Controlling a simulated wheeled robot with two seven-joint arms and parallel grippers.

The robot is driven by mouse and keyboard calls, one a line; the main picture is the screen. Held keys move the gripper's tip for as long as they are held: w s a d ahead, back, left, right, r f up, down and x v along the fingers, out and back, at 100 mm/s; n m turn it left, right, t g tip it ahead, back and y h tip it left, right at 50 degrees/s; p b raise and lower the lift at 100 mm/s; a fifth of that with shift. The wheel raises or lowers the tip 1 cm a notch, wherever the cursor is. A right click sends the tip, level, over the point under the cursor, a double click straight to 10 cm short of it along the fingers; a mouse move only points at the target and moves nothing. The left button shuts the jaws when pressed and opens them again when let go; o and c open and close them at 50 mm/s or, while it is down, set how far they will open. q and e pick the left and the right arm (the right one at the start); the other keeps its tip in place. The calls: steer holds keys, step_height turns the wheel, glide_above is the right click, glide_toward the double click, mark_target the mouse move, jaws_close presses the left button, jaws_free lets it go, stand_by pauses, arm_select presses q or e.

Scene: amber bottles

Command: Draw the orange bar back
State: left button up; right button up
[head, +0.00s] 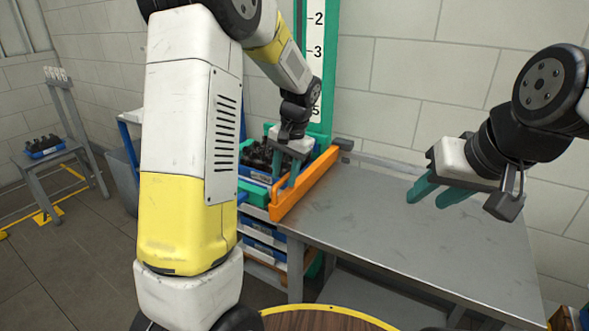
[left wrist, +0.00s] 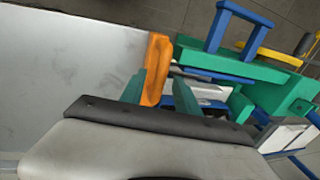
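The orange bar (head: 305,186) runs along the front edge of a rack at the left end of the metal table. My left gripper (head: 283,188) reaches down to the bar from above, and my wrist hides part of the rack behind it. In the left wrist view the bar (left wrist: 157,62) stands between my two teal fingers (left wrist: 160,90). The left finger is close against it, and a gap shows beside the right finger, so the gripper looks open around the bar. My right gripper (head: 436,192) hangs open and empty over the table.
Blue bins with dark parts (head: 258,158) sit in the green-framed rack behind the bar. The grey metal tabletop (head: 400,235) is bare to the right. A tall numbered scale (head: 317,60) stands behind the rack. A chair with a blue tray (head: 45,147) is far left.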

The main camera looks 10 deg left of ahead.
arm_select(q)
steer(key=shift+f, duration=0.15)
jaws_close()
stand_by(1.4)
